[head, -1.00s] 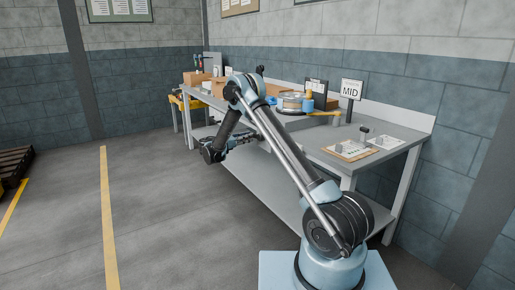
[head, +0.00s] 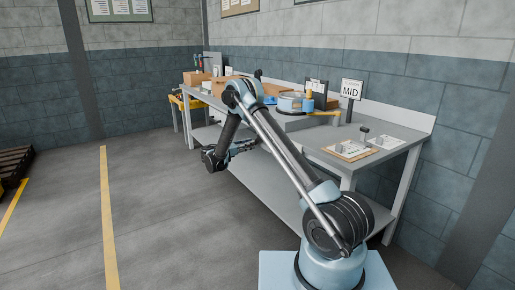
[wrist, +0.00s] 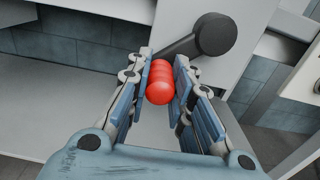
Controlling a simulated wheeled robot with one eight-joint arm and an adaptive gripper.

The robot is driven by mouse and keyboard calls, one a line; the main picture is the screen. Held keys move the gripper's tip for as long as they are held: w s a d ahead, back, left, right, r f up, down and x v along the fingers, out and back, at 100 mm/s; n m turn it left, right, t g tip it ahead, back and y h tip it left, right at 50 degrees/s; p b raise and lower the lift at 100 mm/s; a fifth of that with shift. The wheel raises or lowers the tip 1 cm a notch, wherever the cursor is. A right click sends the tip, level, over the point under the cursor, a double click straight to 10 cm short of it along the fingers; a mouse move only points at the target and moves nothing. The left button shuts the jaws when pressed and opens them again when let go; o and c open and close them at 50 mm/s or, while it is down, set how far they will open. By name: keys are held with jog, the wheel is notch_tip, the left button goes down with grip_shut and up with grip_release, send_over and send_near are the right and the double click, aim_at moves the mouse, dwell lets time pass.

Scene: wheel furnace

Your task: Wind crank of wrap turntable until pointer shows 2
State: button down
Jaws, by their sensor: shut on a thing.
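In the wrist view my gripper (wrist: 161,95) is shut on the red crank knob (wrist: 160,78), with a finger pad on each side of it. A dark crank arm (wrist: 186,45) runs from behind the knob up and right to a round dark hub (wrist: 215,34) on a pale panel. In the head view the wrap turntable (head: 291,102) stands on the bench, with a blue and tan part on top. A yellow bar (head: 325,113) sticks out at its right. My arm hides the crank in the head view. I cannot read a pointer or scale.
The grey workbench (head: 392,129) runs along the wall. Boards with small parts (head: 348,151) lie at the bench's near end. Cardboard boxes (head: 198,78) stand at the far end.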

jog(key=shift+s+d+r, duration=0.1)
jog(key=shift+d+r, duration=0.1)
jog(key=shift+d, duration=0.05)
jog(key=shift+s+d+f, duration=0.5)
jog(key=shift+s, duration=0.25)
jog(key=shift+s+d+f, duration=0.45)
jog(key=shift+s+d, duration=0.05)
jog(key=shift+s, duration=0.25)
jog(key=s, duration=0.1)
jog(key=s+d, duration=0.2)
jog(key=shift+s+d+r, duration=0.1)
jog(key=shift+d+r, duration=0.05)
jog(key=shift+r, duration=0.15)
